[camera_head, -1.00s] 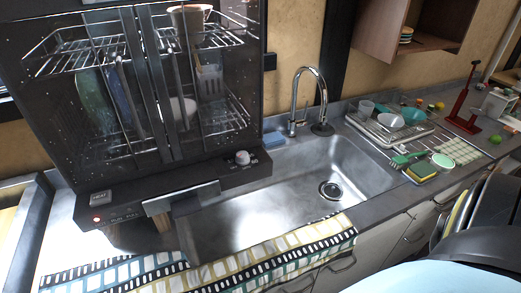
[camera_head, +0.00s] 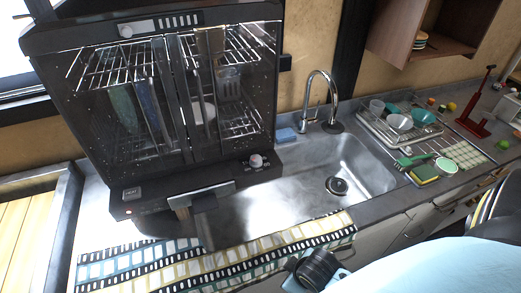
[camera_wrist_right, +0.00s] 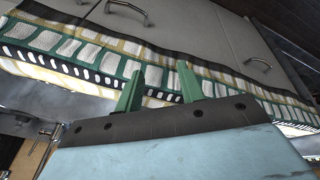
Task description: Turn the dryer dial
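The dryer (camera_head: 130,190) is a tall dark cabinet with clear doors and wire racks of dishes inside, standing at the left of the sink. A small light round dial (camera_head: 256,160) sits on its lower front ledge, at the right end. Another pale knob (camera_head: 124,30) is on its top panel. My right gripper (camera_wrist_right: 160,66) shows in the right wrist view with two green fingers apart and nothing between them. It faces the patterned towel and cabinet fronts, away from the dial. My left gripper is not in view.
The steel sink (camera_head: 365,180) and faucet (camera_head: 320,100) are right of the dryer. A patterned towel (camera_head: 240,253) lies along the counter's front edge. A dish rack (camera_head: 375,128), a sponge (camera_head: 423,173) and a red stand (camera_head: 475,120) are farther right. Plates (camera_head: 492,205) are beside my arm.

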